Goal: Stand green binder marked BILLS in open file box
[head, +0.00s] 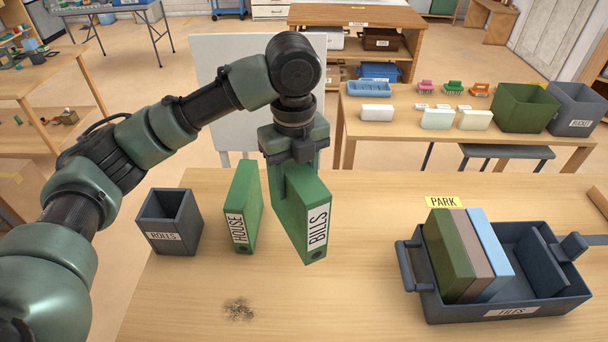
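The green binder marked BILLS (312,222) is upright, spine facing me, left of the middle of the table. My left gripper (292,165) is shut on its top edge from above. I cannot tell whether its bottom touches the table. The open file box (465,309), dark grey and labelled FILES, is at the right. An olive binder (442,258), a mauve one (473,250) and a blue one (490,240) stand leaning in its left part. A free gap lies between the blue one and a grey upright plate (543,262).
A green binder marked HOUSE (241,212) stands just left of BILLS. A grey ROLLS bin (172,225) is farther left. A yellow PARK tag (443,202) lies behind the file box. The table middle is clear.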

